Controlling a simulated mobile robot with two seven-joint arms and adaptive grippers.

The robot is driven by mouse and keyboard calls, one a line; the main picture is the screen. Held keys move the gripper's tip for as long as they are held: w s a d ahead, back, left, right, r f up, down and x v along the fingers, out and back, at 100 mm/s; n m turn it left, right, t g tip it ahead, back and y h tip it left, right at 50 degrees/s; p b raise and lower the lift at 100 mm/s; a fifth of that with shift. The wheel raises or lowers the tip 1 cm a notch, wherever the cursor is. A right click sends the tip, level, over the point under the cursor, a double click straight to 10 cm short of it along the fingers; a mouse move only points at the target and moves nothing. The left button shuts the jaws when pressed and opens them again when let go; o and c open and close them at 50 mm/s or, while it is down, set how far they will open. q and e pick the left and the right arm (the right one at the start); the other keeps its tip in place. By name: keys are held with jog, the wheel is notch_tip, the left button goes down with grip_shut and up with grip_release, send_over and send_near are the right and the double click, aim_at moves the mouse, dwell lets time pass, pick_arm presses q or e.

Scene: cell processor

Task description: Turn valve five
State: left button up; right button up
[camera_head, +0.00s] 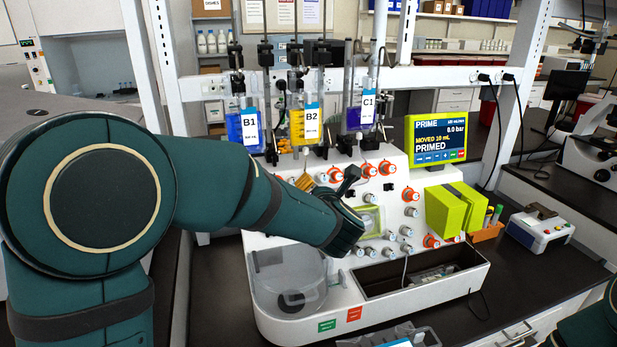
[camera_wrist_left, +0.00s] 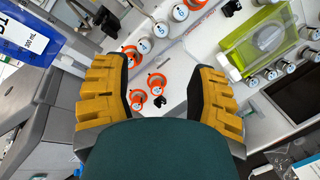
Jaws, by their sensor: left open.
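The cell processor's white panel (camera_head: 395,160) carries several valves with orange or pale rings. In the left wrist view, orange-ringed valves (camera_wrist_left: 156,82) (camera_wrist_left: 137,98) (camera_wrist_left: 131,56) lie between or just beyond my left gripper's fingers. My left gripper (camera_head: 326,179) is at the left part of the panel, with yellow pads spread wide apart in the left wrist view (camera_wrist_left: 162,75). It is open and holds nothing. My arm hides part of the panel. My right gripper is out of view.
Bags B1 (camera_head: 249,130), B2 (camera_head: 311,122) and C1 (camera_head: 367,110) hang above the panel. A screen (camera_head: 437,138) reads PRIMED. Green blocks (camera_head: 445,210) stick out at the right. A clear round bowl (camera_head: 290,285) and an open trough (camera_head: 455,285) sit below.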

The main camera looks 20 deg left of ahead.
pick_arm(q)
jog(key=x, duration=1.3)
jog(key=shift+f+p, duration=0.2)
jog(key=shift+p, duration=0.1)
jog(key=shift+d, duration=0.15)
grip_shut()
